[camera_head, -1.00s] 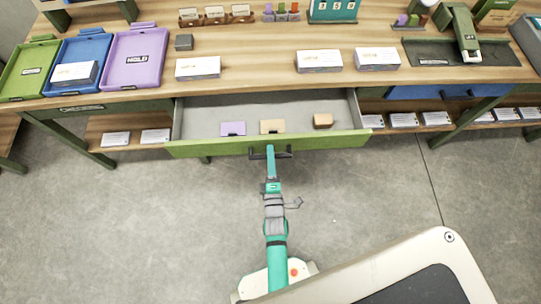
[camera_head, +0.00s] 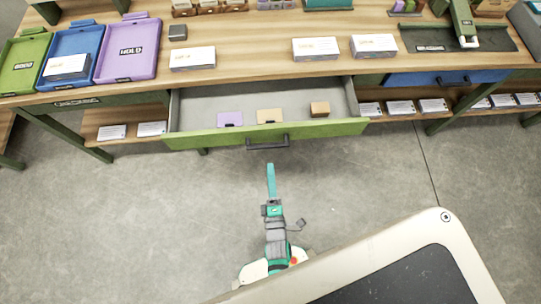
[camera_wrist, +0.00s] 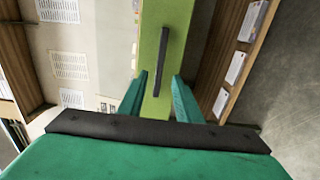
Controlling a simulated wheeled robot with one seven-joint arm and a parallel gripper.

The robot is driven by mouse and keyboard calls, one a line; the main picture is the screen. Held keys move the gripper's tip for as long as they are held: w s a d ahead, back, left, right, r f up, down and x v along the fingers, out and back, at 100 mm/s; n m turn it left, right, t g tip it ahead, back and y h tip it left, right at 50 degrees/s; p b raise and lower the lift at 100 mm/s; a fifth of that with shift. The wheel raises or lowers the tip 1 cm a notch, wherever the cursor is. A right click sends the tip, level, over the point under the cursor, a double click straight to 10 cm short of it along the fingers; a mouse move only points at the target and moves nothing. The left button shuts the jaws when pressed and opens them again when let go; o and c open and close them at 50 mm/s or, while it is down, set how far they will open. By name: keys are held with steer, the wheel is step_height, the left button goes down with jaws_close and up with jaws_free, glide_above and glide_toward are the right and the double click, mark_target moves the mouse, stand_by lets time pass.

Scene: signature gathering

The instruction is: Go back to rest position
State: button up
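My gripper (camera_head: 271,170) is in front of the green drawer (camera_head: 330,131), back from it with a gap of bare floor between. In the wrist view my gripper (camera_wrist: 160,88) shows two teal fingers spread apart with nothing between them. The black drawer handle (camera_wrist: 162,62) lies beyond the fingertips, untouched; it also shows in the head view (camera_head: 268,143). The drawer stands pulled open. Inside it lie a purple card (camera_head: 230,119), a tan card (camera_head: 269,116) and a small brown block (camera_head: 320,109).
The wooden table (camera_head: 250,62) carries green (camera_head: 22,64), blue (camera_head: 73,59) and purple (camera_head: 129,48) trays, and stacks of white cards (camera_head: 316,48). A lower shelf (camera_head: 95,122) holds paper stacks. The grey floor (camera_head: 360,190) around my arm is clear.

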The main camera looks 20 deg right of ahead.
stand_by(0.4)
steer(key=s+a+r+m+g+y, duration=0.1)
steer(key=s+a+r+m+y, duration=0.1)
steer(key=s+a+r+m, duration=0.3)
steer(key=s+a+r+m+g+y, duration=0.1)
steer(key=s+a+r+m+y, duration=0.2)
steer(key=s+a+r+m, duration=0.3)
steer(key=s+r+m, duration=0.3)
steer(key=s+r, duration=0.1)
steer(key=r, duration=0.1)
steer(key=shift+r+m, duration=0.2)
steer(key=shift+m, duration=0.2)
steer(key=shift+w, duration=0.15)
stand_by(2.8)
